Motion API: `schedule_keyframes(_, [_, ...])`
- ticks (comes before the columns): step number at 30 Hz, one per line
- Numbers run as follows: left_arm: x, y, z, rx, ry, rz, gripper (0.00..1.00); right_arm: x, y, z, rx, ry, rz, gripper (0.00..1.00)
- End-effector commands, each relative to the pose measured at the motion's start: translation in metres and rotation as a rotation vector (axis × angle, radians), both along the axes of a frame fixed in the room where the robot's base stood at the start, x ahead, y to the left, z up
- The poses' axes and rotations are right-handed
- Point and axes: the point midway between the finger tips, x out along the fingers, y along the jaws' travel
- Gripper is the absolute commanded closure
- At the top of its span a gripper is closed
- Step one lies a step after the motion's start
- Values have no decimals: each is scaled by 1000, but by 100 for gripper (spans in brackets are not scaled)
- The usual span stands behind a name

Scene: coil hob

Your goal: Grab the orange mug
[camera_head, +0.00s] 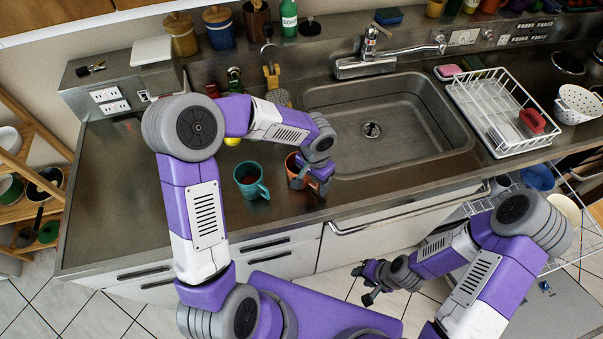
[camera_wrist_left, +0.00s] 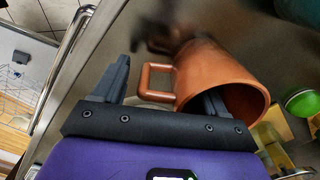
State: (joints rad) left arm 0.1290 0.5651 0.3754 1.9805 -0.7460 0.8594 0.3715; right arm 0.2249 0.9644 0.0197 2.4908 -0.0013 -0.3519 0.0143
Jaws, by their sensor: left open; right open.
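The orange mug (camera_head: 292,168) stands on the counter left of the sink, partly hidden by my left gripper. In the left wrist view the orange mug (camera_wrist_left: 208,68) is large, with its handle toward the space between the fingers. My left gripper (camera_head: 309,183) is open at the mug; it also shows in the left wrist view (camera_wrist_left: 166,82). One finger is left of the handle; the other overlaps the mug's rim, and I cannot tell how deep it reaches inside. My right gripper (camera_head: 362,283) is open and empty, in front of the counter and low.
A teal mug (camera_head: 250,181) stands close to the left of the orange mug. The sink (camera_head: 400,150) is to the right, with a white dish rack (camera_head: 497,105) beyond it. Jars and a green bottle (camera_head: 289,18) stand at the back.

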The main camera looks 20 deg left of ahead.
Motion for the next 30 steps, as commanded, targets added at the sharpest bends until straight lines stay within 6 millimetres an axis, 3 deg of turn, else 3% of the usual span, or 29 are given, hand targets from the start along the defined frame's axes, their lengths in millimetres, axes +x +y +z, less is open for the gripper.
schedule_keyframes(7, [0,0,-2,0,-1,0,28,0,0,0,0,0,0,57])
schedule_keyframes(21, [0,0,-1,0,-1,0,100,0,0,0,0,0,0,57])
schedule_keyframes(30, [0,0,0,0,-3,0,100,0,0,0,0,0,0,57])
